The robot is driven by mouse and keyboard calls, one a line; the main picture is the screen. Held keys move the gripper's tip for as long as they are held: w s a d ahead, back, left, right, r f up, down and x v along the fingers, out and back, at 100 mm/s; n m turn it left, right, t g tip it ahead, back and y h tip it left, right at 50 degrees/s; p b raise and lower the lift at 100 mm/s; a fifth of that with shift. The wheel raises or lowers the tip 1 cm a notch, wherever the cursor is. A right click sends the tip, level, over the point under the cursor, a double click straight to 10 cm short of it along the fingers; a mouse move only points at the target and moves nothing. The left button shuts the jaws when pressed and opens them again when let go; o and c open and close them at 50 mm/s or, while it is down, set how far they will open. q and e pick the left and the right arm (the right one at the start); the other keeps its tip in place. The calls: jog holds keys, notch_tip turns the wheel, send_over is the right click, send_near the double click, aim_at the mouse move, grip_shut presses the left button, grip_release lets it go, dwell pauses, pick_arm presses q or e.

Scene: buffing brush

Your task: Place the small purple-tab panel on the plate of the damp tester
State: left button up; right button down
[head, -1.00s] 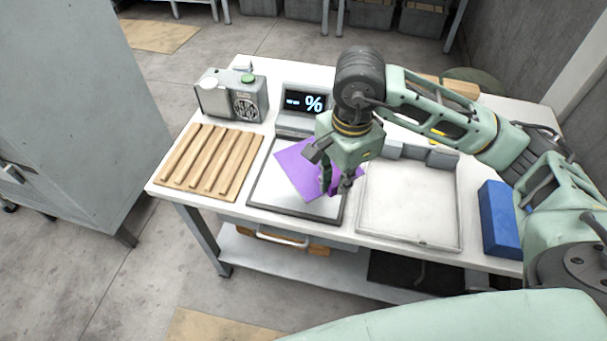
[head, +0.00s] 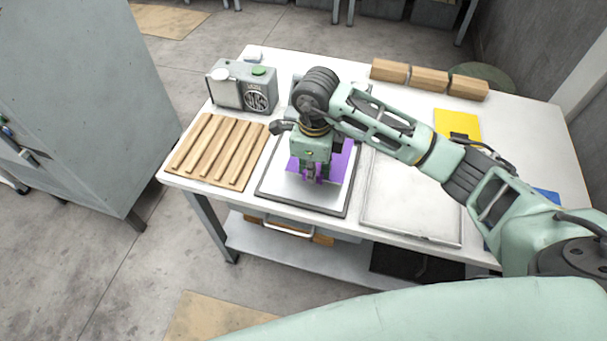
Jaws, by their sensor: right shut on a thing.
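The small purple panel (head: 338,166) is over the light plate (head: 290,192) of the damp tester, a dark-framed square on the white table. My right gripper (head: 311,177) points down and is shut on the panel. The gripper and wrist hide much of the panel, and I cannot tell whether it touches the plate. The tester's display is mostly hidden behind my right arm. My left gripper is not in view.
A slatted wooden rack (head: 216,152) lies left of the tester, with a grey device (head: 243,88) behind it. A pale empty tray (head: 410,207) lies to the right. A yellow pad (head: 457,124) and wooden blocks (head: 428,80) are at the back right.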

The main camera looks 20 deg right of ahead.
jog(key=shift+w+a+f, duration=0.75)
jog(key=shift+w+a, duration=0.15)
jog(key=shift+a, duration=0.05)
notch_tip(320, 180, down, 3)
jog(key=shift+f+p, duration=0.1)
jog(key=shift+p, duration=0.75)
jog(key=shift+f, duration=0.45)
jog(key=shift+f, duration=0.1)
jog(key=c, duration=1.9)
grip_release()
jog(key=shift+o, duration=0.3)
